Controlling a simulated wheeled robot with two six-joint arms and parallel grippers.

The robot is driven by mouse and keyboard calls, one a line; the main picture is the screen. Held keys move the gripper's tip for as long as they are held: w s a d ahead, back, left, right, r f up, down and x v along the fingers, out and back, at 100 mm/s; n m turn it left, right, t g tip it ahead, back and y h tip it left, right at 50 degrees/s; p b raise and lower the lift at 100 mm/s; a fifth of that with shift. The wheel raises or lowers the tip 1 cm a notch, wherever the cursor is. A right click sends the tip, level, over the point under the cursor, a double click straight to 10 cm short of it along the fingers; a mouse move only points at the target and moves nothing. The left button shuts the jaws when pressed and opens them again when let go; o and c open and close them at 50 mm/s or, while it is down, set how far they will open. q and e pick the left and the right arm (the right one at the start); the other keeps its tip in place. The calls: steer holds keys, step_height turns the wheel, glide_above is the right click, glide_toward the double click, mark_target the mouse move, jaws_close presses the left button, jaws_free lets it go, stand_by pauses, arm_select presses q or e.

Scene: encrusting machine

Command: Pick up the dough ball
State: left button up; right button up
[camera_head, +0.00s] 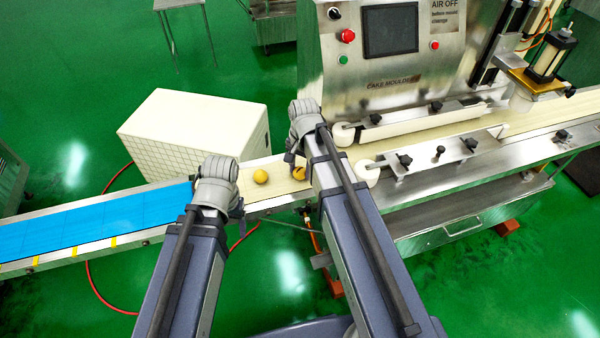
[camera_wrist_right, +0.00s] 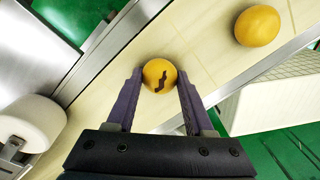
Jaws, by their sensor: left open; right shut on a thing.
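A yellow dough ball (camera_head: 299,173) with a dark zigzag mark shows between the fingers of my right gripper (camera_head: 294,167). It is clearer in the right wrist view (camera_wrist_right: 159,75), where both fingers of the right gripper (camera_wrist_right: 158,90) press on its sides. I cannot tell whether it is lifted off the belt. A second yellow dough ball (camera_head: 261,176) lies free on the cream belt, and in the right wrist view it is at the upper right (camera_wrist_right: 257,26). My left gripper (camera_head: 240,208) is open and empty near the belt edge, its fingers partly hidden.
The cream belt (camera_head: 278,188) runs under the steel cake moulding machine (camera_head: 385,80) with its white rollers (camera_head: 368,173). A blue belt (camera_head: 95,217) joins at the left. A white tiled box (camera_head: 190,130) stands behind the belt. A red hose lies on the green floor.

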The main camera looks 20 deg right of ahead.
mark_target(300, 168)
steer(key=shift+c, duration=1)
step_height(300, 168, up, 10)
steer(key=p, duration=1)
